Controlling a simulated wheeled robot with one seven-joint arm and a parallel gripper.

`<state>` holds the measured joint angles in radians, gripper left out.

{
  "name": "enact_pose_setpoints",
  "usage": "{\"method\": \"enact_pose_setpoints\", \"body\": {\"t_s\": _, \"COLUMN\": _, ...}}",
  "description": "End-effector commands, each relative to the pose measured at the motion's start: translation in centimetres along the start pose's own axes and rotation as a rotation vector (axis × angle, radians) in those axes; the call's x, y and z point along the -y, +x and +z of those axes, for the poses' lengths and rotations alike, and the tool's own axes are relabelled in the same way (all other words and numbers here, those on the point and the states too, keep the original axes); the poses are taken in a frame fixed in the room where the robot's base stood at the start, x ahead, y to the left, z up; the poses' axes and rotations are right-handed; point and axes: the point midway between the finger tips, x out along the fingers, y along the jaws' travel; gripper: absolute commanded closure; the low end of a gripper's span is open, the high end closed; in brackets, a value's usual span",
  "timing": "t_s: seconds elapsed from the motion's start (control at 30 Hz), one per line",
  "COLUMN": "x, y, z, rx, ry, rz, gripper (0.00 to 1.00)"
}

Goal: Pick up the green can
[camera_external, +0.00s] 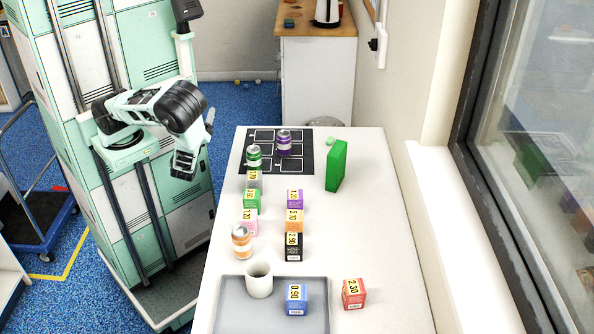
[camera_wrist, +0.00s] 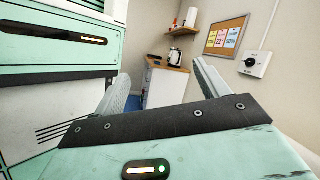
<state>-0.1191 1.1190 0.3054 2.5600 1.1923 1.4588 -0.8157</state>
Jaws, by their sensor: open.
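The green can (camera_external: 254,157) stands upright near the left edge of the white table, on the left part of the black gridded mat (camera_external: 262,137). It has a silver top and a pale band. My gripper (camera_external: 184,167) is left of the table, clear of the can and holding nothing. In the wrist view my gripper (camera_wrist: 165,90) shows its two pale fingers spread apart, with a counter and wall beyond. The can does not show in the wrist view.
A purple can (camera_external: 284,143) stands right of the green can. A tall green box (camera_external: 336,166) stands to the right. An orange can (camera_external: 241,242), white cup (camera_external: 259,280) and grey tray (camera_external: 232,318) are nearer.

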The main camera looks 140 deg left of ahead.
Motion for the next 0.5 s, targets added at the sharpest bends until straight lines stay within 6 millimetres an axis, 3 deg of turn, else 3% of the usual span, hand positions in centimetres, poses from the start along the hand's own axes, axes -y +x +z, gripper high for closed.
{"method": "enact_pose_setpoints", "body": {"t_s": 0.1, "x": 1.9, "y": -0.9, "z": -1.3, "rx": -0.014, "ry": 0.038, "rz": -0.271, "gripper": 0.26}}
{"method": "enact_pose_setpoints", "body": {"t_s": 0.27, "x": 3.3, "y": -3.3, "z": -4.1, "rx": -0.102, "ry": 0.070, "rz": -0.611, "gripper": 0.26}}
{"method": "enact_pose_setpoints", "body": {"t_s": 0.5, "x": 1.6, "y": -7.7, "z": -8.6, "rx": -0.353, "ry": 0.122, "rz": -1.019, "gripper": 0.26}}
